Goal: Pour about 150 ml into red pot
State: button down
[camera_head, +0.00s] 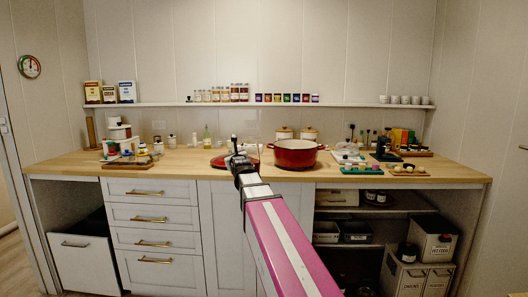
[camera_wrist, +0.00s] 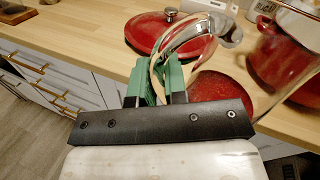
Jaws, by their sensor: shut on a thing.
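The red pot (camera_head: 295,153) stands open on the wooden counter, right of my gripper (camera_head: 240,158). Its red side shows at the right of the wrist view (camera_wrist: 278,62). In the wrist view my gripper (camera_wrist: 160,82) has its green fingers shut on the curved handle of a clear vessel (camera_wrist: 190,40). The vessel's see-through body extends right of the fingers, with red showing through it; its fill level cannot be told. In the head view the vessel is faint beside my gripper, left of the pot. A red lid (camera_wrist: 150,30) with a metal knob lies on the counter.
The wooden counter (camera_head: 185,165) has canisters behind the pot and a black grinder-like item (camera_head: 384,150) to the right. Stacked dishes (camera_head: 118,138) stand at the left. A shelf (camera_head: 350,105) with small jars runs above. Drawers are below.

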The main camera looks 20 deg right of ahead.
aim_at(292, 153)
jog(key=j+z, duration=0.1)
jog(key=z, duration=0.35)
jog(key=i+j+z, duration=0.1)
jog(key=z, duration=0.35)
jog(key=j+z, duration=0.1)
jog(key=z, duration=0.35)
jog(key=j+z, duration=0.15)
jog(key=z, duration=0.3)
jog(key=j+z, duration=0.15)
jog(key=z, duration=0.3)
